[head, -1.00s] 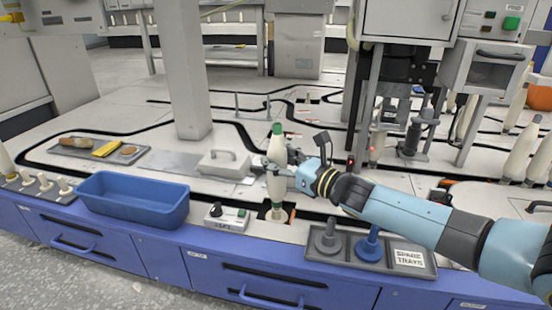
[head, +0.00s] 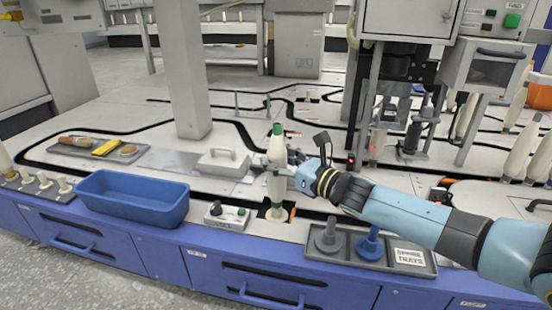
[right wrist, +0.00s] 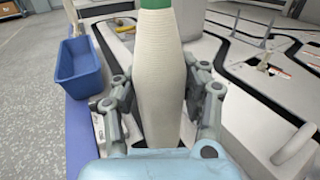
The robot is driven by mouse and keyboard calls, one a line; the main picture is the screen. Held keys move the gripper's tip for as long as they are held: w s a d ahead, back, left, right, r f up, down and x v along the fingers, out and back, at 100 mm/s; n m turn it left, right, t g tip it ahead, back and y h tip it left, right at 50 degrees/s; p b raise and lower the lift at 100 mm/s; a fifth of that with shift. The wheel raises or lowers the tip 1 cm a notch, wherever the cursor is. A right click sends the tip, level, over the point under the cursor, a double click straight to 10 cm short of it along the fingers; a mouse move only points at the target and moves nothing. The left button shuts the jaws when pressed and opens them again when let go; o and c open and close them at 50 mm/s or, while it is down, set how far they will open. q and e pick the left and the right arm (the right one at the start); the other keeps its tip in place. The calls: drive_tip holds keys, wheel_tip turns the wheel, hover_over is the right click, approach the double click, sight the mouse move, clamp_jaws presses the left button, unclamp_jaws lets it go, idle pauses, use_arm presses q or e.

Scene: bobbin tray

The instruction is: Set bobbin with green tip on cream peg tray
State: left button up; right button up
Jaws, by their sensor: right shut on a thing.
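The cream bobbin with a green tip (head: 277,146) stands upright at the front middle of the counter. My right gripper (head: 278,170) is shut around its middle from the right. In the right wrist view the bobbin (right wrist: 158,75) rises between the two fingers, its green tip cut by the top edge. The bobbin's foot is at a dark opening in the counter; I cannot tell if it touches. The grey tray with cream pegs (head: 56,197) is at the far left front, with several short pegs and a cream bobbin at the picture edge. My left gripper is not in view.
A blue bin (head: 132,205) stands between the peg tray and the bobbin. A small control box (head: 227,216) is just left of the bobbin's foot. A grey lidded block (head: 223,163) lies behind it. A spare tray (head: 399,270) with grey and blue pegs is to the right.

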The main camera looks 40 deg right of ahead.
sight(285, 165)
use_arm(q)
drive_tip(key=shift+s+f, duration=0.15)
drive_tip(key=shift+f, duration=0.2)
use_arm(e)
drive_tip(key=shift+f, duration=0.4)
drive_tip(key=o, duration=1)
drive_tip(key=shift+o, duration=0.2)
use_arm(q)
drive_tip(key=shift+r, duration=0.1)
use_arm(e)
drive_tip(key=shift+s, duration=0.1)
drive_tip(key=shift+p+v, duration=0.5)
drive_tip(key=shift+v, duration=0.95)
drive_tip(key=shift+p+v, duration=1.45)
drive_tip(key=shift+v, duration=1.15)
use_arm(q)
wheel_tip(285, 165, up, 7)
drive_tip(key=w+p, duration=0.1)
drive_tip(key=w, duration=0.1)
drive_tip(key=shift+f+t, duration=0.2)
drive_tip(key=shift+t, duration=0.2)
use_arm(e)
drive_tip(key=v, duration=0.2)
drive_tip(key=shift+s+d, duration=0.1)
drive_tip(key=shift+s, duration=0.25)
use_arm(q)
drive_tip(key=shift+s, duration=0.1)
